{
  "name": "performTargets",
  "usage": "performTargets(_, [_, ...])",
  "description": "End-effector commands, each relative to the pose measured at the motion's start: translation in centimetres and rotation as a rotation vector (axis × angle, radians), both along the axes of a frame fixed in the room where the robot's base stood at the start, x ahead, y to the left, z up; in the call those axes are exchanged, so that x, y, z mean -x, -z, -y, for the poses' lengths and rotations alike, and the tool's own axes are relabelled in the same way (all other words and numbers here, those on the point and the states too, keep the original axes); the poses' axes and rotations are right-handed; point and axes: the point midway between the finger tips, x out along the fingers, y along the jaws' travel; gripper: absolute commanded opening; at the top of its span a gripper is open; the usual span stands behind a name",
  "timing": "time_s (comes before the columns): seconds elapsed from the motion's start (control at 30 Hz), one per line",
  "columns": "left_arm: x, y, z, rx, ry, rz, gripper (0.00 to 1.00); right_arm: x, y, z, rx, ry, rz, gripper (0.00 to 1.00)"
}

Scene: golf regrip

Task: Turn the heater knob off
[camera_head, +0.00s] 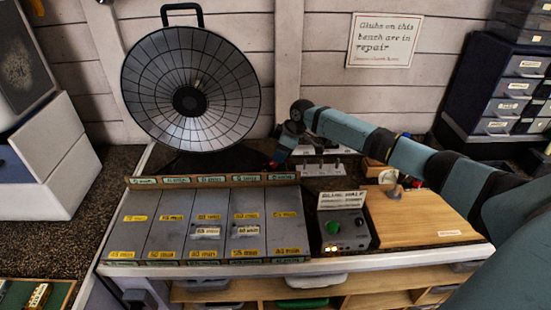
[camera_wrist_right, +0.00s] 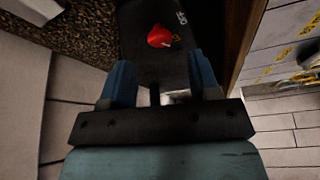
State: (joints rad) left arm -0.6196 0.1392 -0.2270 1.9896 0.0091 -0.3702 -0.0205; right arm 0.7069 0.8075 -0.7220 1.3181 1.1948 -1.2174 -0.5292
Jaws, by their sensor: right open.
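The heater (camera_head: 190,85) is a round dish with a wire guard and a dark hub, standing at the back of the bench. Its dark base (camera_head: 205,162) is partly hidden behind the label rack. In the right wrist view a red knob (camera_wrist_right: 159,36) sits on a dark base (camera_wrist_right: 150,65) with partly readable white lettering. My right gripper (camera_head: 281,154) is beside the right end of the heater base in the head view. In the wrist view its two blue fingers (camera_wrist_right: 161,78) are apart and empty, with the knob ahead of them, not between them. My left gripper is out of view.
A grey tray of labelled slots (camera_head: 172,225) fills the front left of the bench. A control box (camera_head: 345,230) with a green button and a wooden board (camera_head: 430,218) stand to the right. Small fittings (camera_head: 320,165) lie near my right wrist. A drawer unit (camera_head: 515,90) is far right.

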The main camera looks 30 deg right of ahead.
Motion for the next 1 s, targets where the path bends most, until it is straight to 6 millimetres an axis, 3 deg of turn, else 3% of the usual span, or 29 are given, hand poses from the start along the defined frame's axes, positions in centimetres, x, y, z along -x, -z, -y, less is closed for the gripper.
performTargets(0.3, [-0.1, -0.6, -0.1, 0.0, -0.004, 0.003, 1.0, -1.2, 3.8, -1.1, -0.001, 0.001, 0.0, 0.56])
performTargets(0.67, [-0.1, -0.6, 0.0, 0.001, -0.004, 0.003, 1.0, -1.3, 4.3, -1.2, 0.0, -0.001, 0.001, 0.56])
performTargets(0.87, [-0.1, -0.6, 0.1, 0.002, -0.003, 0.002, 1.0, -1.3, 4.2, -1.2, 0.0, 0.0, 0.001, 0.1])
performTargets(1.0, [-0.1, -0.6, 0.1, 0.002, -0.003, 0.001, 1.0, -1.3, 4.2, -1.2, 0.0, -0.001, 0.001, 0.08])
